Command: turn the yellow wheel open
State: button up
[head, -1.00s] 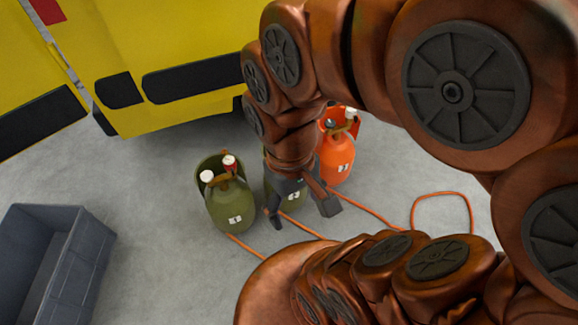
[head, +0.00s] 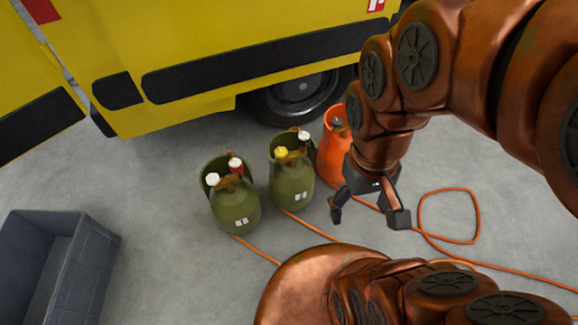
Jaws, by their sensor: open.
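The yellow wheel (head: 281,152) sits on top of the middle cylinder (head: 292,183), which is olive green and upright with a small white label. My gripper (head: 369,217) is open and empty. It hangs to the right of the middle cylinder, apart from it, with its fingers pointing down and spread. It is in front of the orange cylinder (head: 331,150), whose lower right part is hidden behind my arm. The yellow wheel is in plain view, with nothing over it.
Another white knob (head: 304,136) shows behind the yellow wheel. Orange hoses (head: 478,215) lie on the floor. A yellow van (head: 200,45) stands behind, a grey crate (head: 98,262) at left.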

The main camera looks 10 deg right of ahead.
aim_at(280, 152)
jog(key=u, duration=0.2)
jog(key=k, duration=0.45)
jog(key=u, duration=0.85)
jog(key=i, duration=0.9)
jog(key=z, duration=0.6)
